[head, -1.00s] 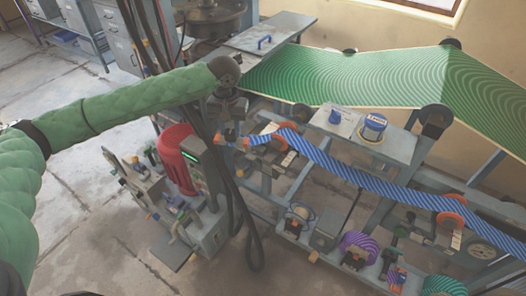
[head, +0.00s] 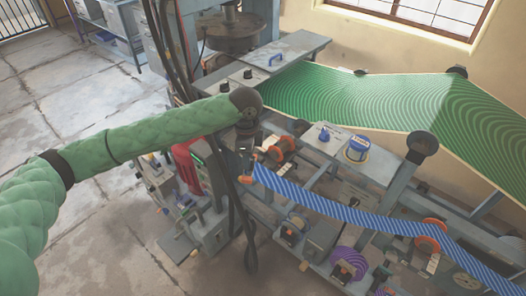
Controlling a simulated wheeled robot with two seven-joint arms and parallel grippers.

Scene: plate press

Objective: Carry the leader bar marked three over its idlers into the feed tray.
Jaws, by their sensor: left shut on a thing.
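My left gripper (head: 247,165) is at the left end of the blue striped web (head: 335,210), shut on what looks like the leader bar there. The bar is small and mostly hidden by the fingers, and no number can be read. The web sags to the right from the gripper. An orange idler (head: 286,146) stands just right of the gripper; the web passes on its near side. Farther right, the web runs by a second orange idler (head: 431,242). I cannot tell which part is the feed tray. My right gripper is not in view.
The green patterned web (head: 350,98) stretches to the right. Dark hanging cables (head: 243,222) and a red-topped unit (head: 187,165) are close to my left arm.

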